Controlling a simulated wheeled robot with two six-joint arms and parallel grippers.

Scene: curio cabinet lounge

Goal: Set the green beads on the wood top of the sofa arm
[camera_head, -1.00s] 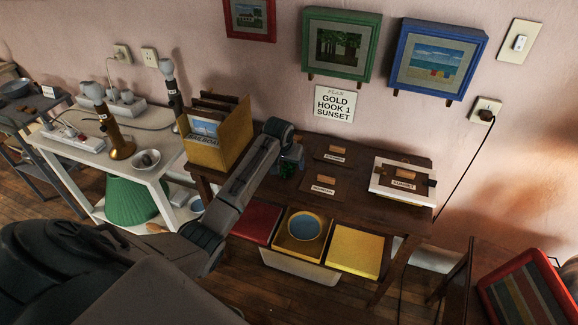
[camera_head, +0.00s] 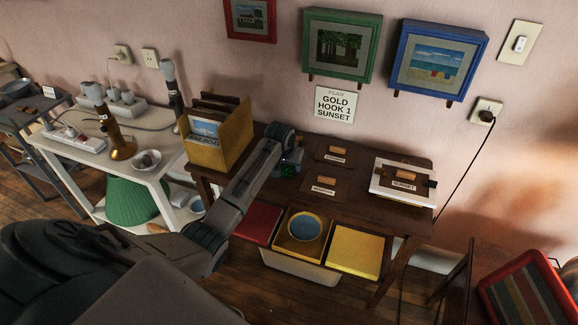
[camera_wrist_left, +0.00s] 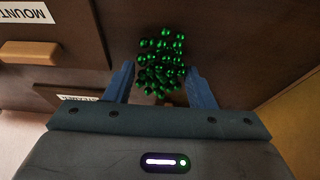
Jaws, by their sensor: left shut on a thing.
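The green beads (camera_wrist_left: 160,62) are a clump of shiny dark green balls between the fingers of my left gripper (camera_wrist_left: 162,88) in the left wrist view. In the head view the beads (camera_head: 289,170) show as a small green patch at the end of my left arm, over the left part of the dark wood table (camera_head: 352,208). My left gripper (camera_head: 290,163) is shut on the beads. How far they are above the table top is hard to tell. My right gripper is not in view. I see no sofa arm that I can make out with certainty.
Flat boards with labels (camera_head: 325,185) and a white-framed piece (camera_head: 375,183) lie on the dark table. A yellow box (camera_head: 216,152) holding pictures stands at its left end. A white table (camera_head: 60,143) with lamps is further left. A red-framed item (camera_head: 490,290) is at lower right.

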